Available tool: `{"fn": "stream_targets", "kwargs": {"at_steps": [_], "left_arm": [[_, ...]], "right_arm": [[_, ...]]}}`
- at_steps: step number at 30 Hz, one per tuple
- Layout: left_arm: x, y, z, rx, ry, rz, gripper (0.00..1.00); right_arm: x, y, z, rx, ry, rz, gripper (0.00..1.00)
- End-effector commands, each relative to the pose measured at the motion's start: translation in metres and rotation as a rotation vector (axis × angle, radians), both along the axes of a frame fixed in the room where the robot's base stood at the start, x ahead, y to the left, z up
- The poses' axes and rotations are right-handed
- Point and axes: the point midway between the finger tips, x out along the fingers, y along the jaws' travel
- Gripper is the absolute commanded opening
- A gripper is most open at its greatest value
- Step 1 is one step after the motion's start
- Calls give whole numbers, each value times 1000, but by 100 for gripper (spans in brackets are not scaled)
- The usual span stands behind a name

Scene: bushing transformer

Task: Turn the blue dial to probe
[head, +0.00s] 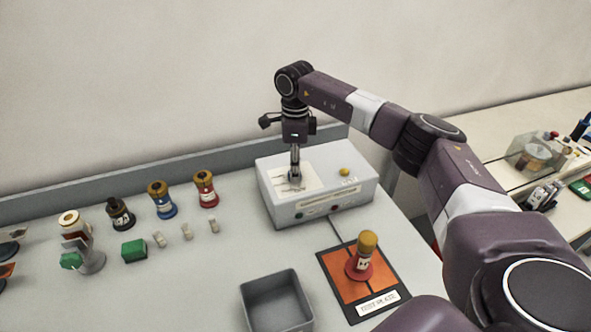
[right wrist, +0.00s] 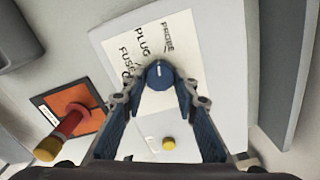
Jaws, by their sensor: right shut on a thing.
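The blue dial (right wrist: 160,76) sits on a white card (right wrist: 128,48) marked FUSE, PLUG and PROBE. A small white mark shows on the dial, but I cannot tell for sure which word it points at. My right gripper (right wrist: 158,88) is shut on the dial, with a blue-padded finger on each side. In the head view, my right gripper (head: 295,172) reaches straight down onto the card on top of the white-grey box (head: 330,200), and its fingers hide most of the dial. My left gripper is not in view.
A red bushing with a yellow top (head: 364,256) stands on an orange plate (head: 340,270) in front of the box. A grey open bin (head: 250,302) is left of it. Several bushings, a green block (head: 134,250) and small pale pieces stand at left. A yellow knob (head: 344,171) is on the box.

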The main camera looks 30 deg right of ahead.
Motion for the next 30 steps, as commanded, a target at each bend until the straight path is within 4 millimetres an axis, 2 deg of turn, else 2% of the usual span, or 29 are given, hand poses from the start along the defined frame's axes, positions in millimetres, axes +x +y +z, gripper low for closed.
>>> {"fn": "stream_targets", "kwargs": {"at_steps": [13, 30], "left_arm": [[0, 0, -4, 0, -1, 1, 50], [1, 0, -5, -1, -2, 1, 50]], "right_arm": [[1, 0, 1, 0, -5, -255, 3], [1, 0, 2, 1, -6, -301, 3]]}}
